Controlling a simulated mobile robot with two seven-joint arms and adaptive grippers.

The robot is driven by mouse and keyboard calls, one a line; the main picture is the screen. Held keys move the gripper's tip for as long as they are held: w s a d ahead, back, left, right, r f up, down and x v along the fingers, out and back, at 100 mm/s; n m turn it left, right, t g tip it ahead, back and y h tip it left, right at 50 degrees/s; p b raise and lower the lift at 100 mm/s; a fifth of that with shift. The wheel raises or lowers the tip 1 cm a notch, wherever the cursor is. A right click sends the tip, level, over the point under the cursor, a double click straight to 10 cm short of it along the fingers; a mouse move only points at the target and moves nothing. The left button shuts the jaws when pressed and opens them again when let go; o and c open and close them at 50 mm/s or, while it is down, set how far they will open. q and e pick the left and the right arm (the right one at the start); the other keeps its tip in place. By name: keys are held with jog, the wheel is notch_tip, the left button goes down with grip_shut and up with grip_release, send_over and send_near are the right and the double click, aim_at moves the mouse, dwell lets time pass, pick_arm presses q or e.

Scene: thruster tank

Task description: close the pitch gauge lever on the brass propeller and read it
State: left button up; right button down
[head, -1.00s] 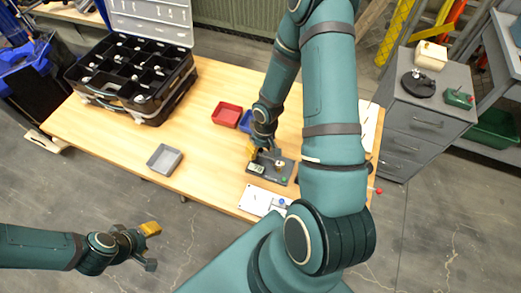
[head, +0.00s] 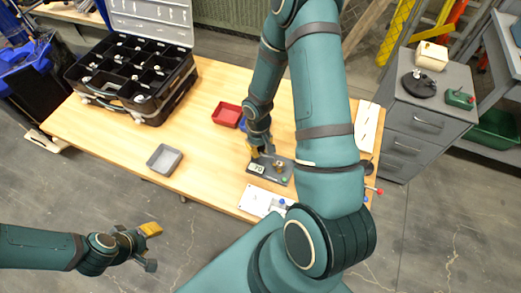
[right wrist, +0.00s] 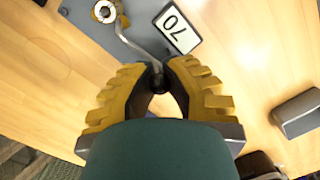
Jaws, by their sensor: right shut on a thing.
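The pitch gauge is a dark grey plate (head: 268,172) near the table's front edge. Its light display (head: 258,169) carries dark digits; in the right wrist view the display (right wrist: 179,28) seems to read 70. The small brass propeller (head: 280,164) sits on the plate; in the right wrist view the propeller (right wrist: 104,11) shows at the top, partly cut off. A thin metal lever (right wrist: 137,45) runs from beside it to my right gripper (right wrist: 160,77), whose yellow fingers are shut on its dark knob. My left gripper (head: 152,247) is open and empty over the floor.
A red bin (head: 227,114) lies behind the gauge, with a blue bin partly hidden by my right arm. A grey tray (head: 164,159) lies to the left. A white board (head: 260,200) lies in front. An open compartment case (head: 130,75) stands back left.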

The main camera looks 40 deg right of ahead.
jog(key=shift+w+a+r+g+h, duration=0.1)
jog(key=shift+w+g+h, duration=0.25)
jog(key=shift+g, duration=0.35)
jog(key=shift+w+a+r+g+h, duration=0.1)
jog(key=shift+w+g+h, duration=0.2)
jog(key=shift+g, duration=0.4)
jog(key=c, duration=0.9)
grip_release()
jog(key=shift+s, duration=0.1)
jog(key=shift+o, duration=0.2)
jog(key=v, duration=1.2)
